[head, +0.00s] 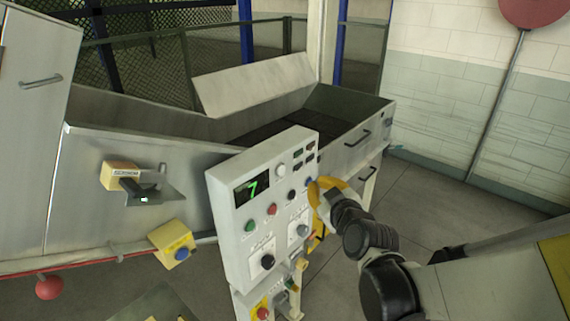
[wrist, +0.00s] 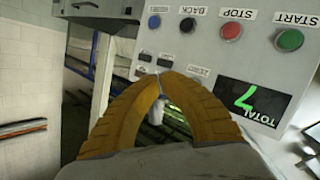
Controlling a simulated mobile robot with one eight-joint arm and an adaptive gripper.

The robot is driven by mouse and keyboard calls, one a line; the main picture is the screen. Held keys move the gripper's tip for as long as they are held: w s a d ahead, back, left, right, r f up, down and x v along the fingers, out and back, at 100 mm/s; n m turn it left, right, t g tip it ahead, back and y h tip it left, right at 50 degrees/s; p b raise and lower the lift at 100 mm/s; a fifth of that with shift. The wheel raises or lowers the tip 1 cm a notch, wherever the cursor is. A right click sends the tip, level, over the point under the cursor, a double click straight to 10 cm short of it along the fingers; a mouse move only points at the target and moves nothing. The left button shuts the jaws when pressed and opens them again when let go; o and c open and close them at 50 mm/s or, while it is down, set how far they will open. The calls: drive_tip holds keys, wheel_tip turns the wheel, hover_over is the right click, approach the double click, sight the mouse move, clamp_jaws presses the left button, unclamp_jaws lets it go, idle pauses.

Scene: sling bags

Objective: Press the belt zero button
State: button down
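The grey control panel (head: 232,205) has a lit display (head: 252,189) showing a green 7. A row of buttons runs green, red, black, blue. In the wrist view, the panel appears upside down, with START, STOP and BACK labels. In the head view, my gripper (head: 317,186) is at the panel's right edge.
A black rotary knob (head: 268,262) and another knob (head: 303,231) are on the lower panel. The metal conveyor trough (head: 345,150) stands behind it. A yellow box with a blue button (head: 173,244) is at the left. Open floor lies right of the panel.

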sight(287, 167)
drive_tip(key=shift+w+a, duration=1.15)
drive_tip(key=shift+a, duration=0.35)
drive_tip(key=shift+w+a, duration=1.15)
drive_tip(key=shift+a, duration=0.3)
drive_tip(key=shift+a, duration=0.1)
drive_tip(key=shift+w+a+b, duration=0.25)
drive_tip(key=shift+b, duration=0.1)
drive_tip(key=shift+w+a, duration=0.3)
drive_tip(key=shift+a, duration=0.1)
drive_tip(key=shift+s+d, duration=0.1)
drive_tip(key=shift+d, duration=0.05)
drive_tip(key=shift+s+d, duration=0.45)
drive_tip(key=shift+d, duration=0.15)
